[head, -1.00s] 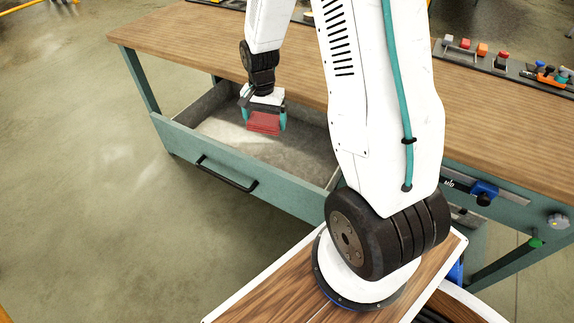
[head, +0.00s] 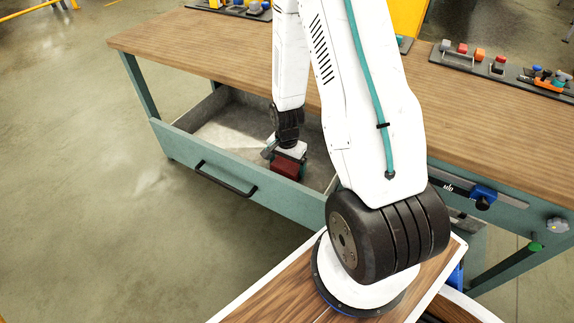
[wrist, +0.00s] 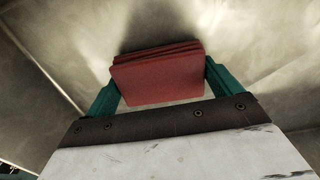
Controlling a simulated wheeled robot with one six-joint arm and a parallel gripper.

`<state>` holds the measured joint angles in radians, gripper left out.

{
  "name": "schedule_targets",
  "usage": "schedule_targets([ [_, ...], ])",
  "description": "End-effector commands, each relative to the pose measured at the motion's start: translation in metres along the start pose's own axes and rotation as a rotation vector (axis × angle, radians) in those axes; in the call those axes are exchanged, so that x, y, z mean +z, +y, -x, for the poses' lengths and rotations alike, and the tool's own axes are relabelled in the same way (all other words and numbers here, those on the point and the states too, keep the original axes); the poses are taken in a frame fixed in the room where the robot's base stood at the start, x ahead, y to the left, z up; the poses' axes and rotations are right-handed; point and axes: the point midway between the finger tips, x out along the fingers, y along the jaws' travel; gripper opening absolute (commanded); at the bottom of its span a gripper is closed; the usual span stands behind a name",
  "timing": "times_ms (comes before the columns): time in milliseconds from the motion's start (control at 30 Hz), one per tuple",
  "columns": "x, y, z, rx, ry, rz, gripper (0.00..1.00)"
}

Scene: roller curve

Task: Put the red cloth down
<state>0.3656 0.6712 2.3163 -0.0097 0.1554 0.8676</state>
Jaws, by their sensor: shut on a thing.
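The red cloth (head: 285,168) is a folded stack. My gripper (head: 288,163) is shut on it, inside the open drawer (head: 172,141) near its front wall. In the wrist view, the cloth (wrist: 158,78) sits between the two green fingers of my gripper (wrist: 160,84), and its layered far edge shows. A dark shadow lies on the grey drawer floor (wrist: 265,70) just beyond the cloth. I cannot tell whether the cloth touches the floor. Part of the drawer is hidden behind my arm.
The wooden workbench top (head: 190,50) is above and behind the drawer. A black handle (head: 225,180) is on the drawer front. A rack of small coloured parts (head: 500,68) stands at the right on the bench. The drawer's left part is empty.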

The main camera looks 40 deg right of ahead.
Motion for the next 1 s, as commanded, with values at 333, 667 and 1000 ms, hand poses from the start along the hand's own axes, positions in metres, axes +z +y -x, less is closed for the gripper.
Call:
schedule_targets([
  [333, 0.0, 0.0, -0.005, -0.001, 0.001, 0.0, 0.62],
  [667, 0.0, 0.0, -0.006, -0.001, 0.001, 0.001, 1.0],
  [1000, -0.001, -0.001, 0.015, -0.004, 0.004, 0.0, 1.0],
])
